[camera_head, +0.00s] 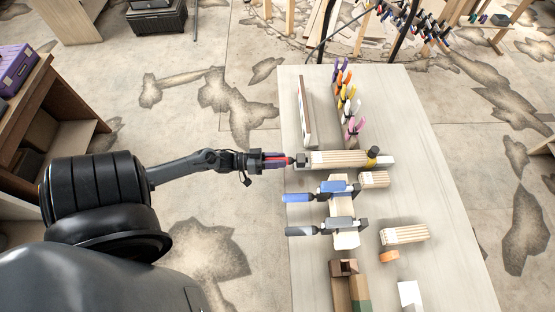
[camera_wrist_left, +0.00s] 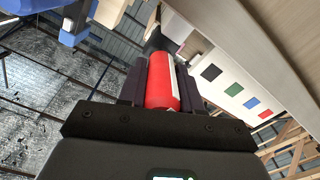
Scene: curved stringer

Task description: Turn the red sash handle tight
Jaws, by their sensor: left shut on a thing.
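The red sash handle (camera_wrist_left: 162,82) lies between the two dark fingers of my left gripper in the left wrist view, and the fingers are shut on it. In the head view my left gripper (camera_head: 277,160) reaches in from the left to the table's left edge, and only a little of the red handle shows. The handle is in line with a clamp bar (camera_head: 388,161) that lies across the table. A laminated wood piece (camera_head: 338,158) sits along the clamp. My right gripper is not in view.
A blue-handled clamp (camera_head: 299,198) and a grey-handled clamp (camera_head: 302,231) lie just below on the table (camera_head: 440,215). Colored spring clamps (camera_head: 347,91) stand behind. A striped wood block (camera_head: 404,234) lies at the right. The table's right side is mostly clear.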

